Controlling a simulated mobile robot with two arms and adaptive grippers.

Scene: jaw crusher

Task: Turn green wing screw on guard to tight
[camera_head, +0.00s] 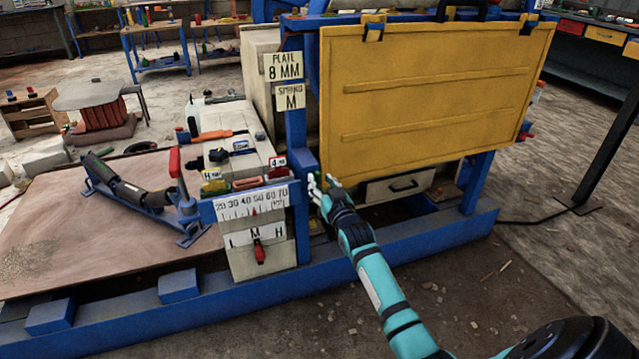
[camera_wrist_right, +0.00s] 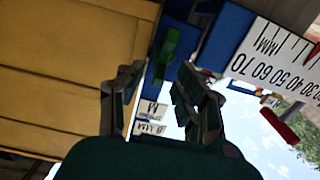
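The yellow guard (camera_head: 425,95) hangs as a large panel on the blue machine frame. In the right wrist view the green wing screw (camera_wrist_right: 167,52) sits on blue metal beside the guard's yellow edge (camera_wrist_right: 70,70). My right gripper (camera_wrist_right: 158,88) has its two dark fingers apart, with a clear gap between them. The screw shows beyond the fingertips, roughly in line with the gap and apart from both fingers. In the head view my right gripper (camera_head: 322,184) is at the guard's lower left corner, where the screw is hard to make out. My left gripper is not in view.
A scale plate (camera_head: 252,205) and an L-M-H panel with a red pointer (camera_head: 259,252) are left of the gripper. PLATE and SPRING signs (camera_head: 284,66) are above. A drawer (camera_head: 398,186) is below the guard. The floor in front is mostly clear.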

